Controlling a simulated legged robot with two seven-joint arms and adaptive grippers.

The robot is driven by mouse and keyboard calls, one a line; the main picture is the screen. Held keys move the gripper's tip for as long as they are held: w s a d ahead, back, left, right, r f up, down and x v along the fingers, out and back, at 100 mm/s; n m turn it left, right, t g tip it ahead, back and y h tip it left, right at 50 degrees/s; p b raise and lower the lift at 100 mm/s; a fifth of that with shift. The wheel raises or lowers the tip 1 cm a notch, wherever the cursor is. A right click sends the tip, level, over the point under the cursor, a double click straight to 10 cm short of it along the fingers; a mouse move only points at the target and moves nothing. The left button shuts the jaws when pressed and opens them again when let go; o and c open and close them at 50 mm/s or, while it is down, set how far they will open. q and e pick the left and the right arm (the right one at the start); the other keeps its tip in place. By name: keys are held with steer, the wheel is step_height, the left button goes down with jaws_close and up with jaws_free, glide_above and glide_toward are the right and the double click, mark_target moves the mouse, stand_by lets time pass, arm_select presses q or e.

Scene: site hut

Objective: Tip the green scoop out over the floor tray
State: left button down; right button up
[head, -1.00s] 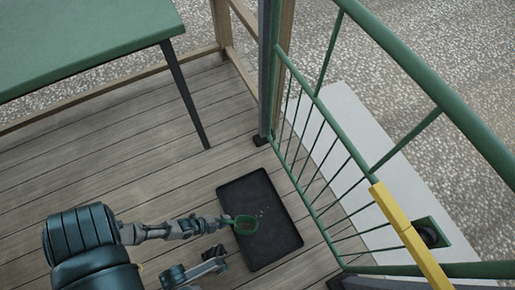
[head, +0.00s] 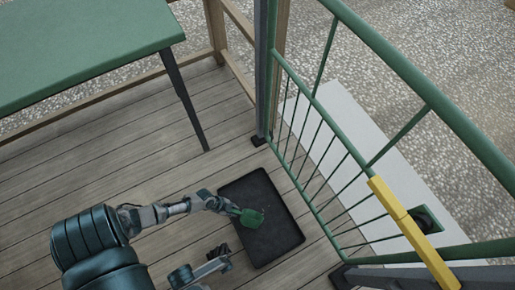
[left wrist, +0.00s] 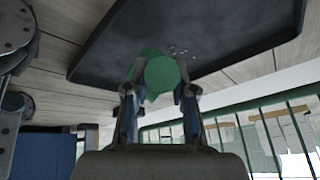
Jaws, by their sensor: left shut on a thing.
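The green scoop (head: 250,217) is over the upper left part of the black floor tray (head: 281,242). It is tilted, with a solid green face toward the head camera. My left gripper (head: 229,206) is shut on it, at the tray's left edge. In the left wrist view the scoop (left wrist: 160,76) sits between the two fingers (left wrist: 158,92), with the tray (left wrist: 235,42) beyond. A few small pale bits lie on the tray near the scoop. My right gripper (head: 221,254) is low, left of the tray; its jaws are too small to read.
A green railing (head: 318,120) with a yellow bar (head: 408,226) runs along the right of the tray. A green table (head: 85,45) stands at the upper left. The plank floor (head: 120,165) between table and tray is clear.

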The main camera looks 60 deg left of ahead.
arm_select(q)
steer(key=shift+w+r, duration=0.15)
steer(key=shift+w, duration=0.05)
steer(key=shift+a, duration=0.1)
steer(key=shift+w+a+r+g+h, duration=0.25)
steer(key=shift+w+r+g+h, duration=0.2)
steer(key=shift+g, duration=0.55)
steer(key=shift+w+a+r+n+g+h+b, duration=0.2)
steer(key=shift+w+n+g+h+b, duration=0.1)
steer(key=shift+w+g+b, duration=0.2)
steer(key=shift+w+a+r+n+g+h+b, duration=0.15)
steer(key=shift+w+a+n+g+h+b, duration=0.1)
steer(key=shift+w+g+b, duration=0.3)
stand_by(0.7)
steer(key=shift+w+a+r+g, duration=0.15)
steer(key=shift+w+g, duration=0.1)
steer(key=shift+g, duration=0.2)
steer(key=shift+w+h, duration=0.15)
steer(key=shift+h, duration=0.15)
steer(key=shift+w+a+r+g, duration=0.1)
steer(key=shift+w+g, duration=0.05)
steer(key=shift+g, duration=0.15)
steer(key=shift+w+a+n+g+h, duration=0.3)
steer(key=shift+w+g+h, duration=0.1)
steer(key=shift+w+g, duration=0.35)
stand_by(0.5)
